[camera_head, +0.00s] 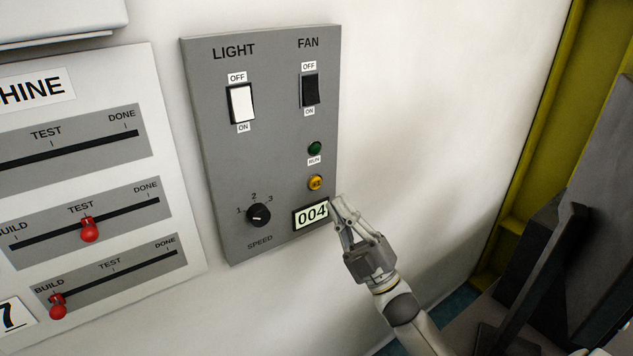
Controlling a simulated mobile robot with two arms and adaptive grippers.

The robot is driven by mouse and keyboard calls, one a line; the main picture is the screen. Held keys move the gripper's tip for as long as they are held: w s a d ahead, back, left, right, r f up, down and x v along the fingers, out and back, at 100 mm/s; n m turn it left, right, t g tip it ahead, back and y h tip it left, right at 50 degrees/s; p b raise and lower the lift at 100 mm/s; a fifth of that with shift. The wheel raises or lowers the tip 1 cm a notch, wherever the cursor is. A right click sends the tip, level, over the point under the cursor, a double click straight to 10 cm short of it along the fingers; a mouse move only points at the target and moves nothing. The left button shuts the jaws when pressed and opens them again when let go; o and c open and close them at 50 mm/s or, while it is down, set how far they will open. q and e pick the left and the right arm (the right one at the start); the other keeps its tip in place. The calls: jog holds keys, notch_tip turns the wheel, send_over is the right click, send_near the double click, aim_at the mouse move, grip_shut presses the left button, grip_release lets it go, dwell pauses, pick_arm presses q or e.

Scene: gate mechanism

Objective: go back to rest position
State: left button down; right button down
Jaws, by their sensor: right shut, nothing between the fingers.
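My right gripper (338,204) is shut and empty. Its fingertips are at the lower right edge of a grey control panel (275,140), beside the number display (311,215) that reads 004. I cannot tell whether the fingertips touch the panel. The panel carries a white LIGHT switch (241,104), a black FAN switch (311,90), a green RUN button (315,149), a yellow button (315,183) and a black SPEED knob (258,215). My left gripper is not in view.
A white machine board (185,235) with slider tracks and red knobs (89,230) is on the wall at the left. A yellow frame (530,150) and dark panels (590,200) stand at the right. The white wall (430,110) between is bare.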

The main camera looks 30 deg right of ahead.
jog(key=shift+f, duration=0.1)
dwell(0.7)
jog(key=w+d+f+m+g+h, duration=0.1)
jog(key=w+f+m+g+h, duration=0.15)
jog(key=f, duration=0.85)
jog(key=w+f+m+g+h, duration=0.1)
jog(key=f+m+g+h, duration=0.25)
jog(key=f, duration=0.65)
jog(key=s+a+f+m+g+h, duration=0.1)
jog(key=s+f+m+g, duration=0.15)
jog(key=f, duration=1.05)
jog(key=s+a+f+m+g, duration=0.15)
jog(key=s+f+g, duration=0.25)
jog(key=f, duration=0.8)
jog(key=s+a+f+m+g, duration=0.1)
jog(key=s+f+g, duration=0.3)
jog(key=s+f, duration=0.4)
jog(key=s+a+f+m+g+b, duration=0.1)
jog(key=s+a+f+g, duration=0.2)
jog(key=s+f, duration=0.6)
jog(key=s+a+f+m+g, duration=0.1)
jog(key=s+f+g, duration=0.4)
jog(key=s, duration=1.7)
notch_tip(320, 180, down, 4)
jog(key=shift+a+f, duration=0.15)
jog(key=shift+a, duration=0.6)
jog(key=shift+g, duration=0.25)
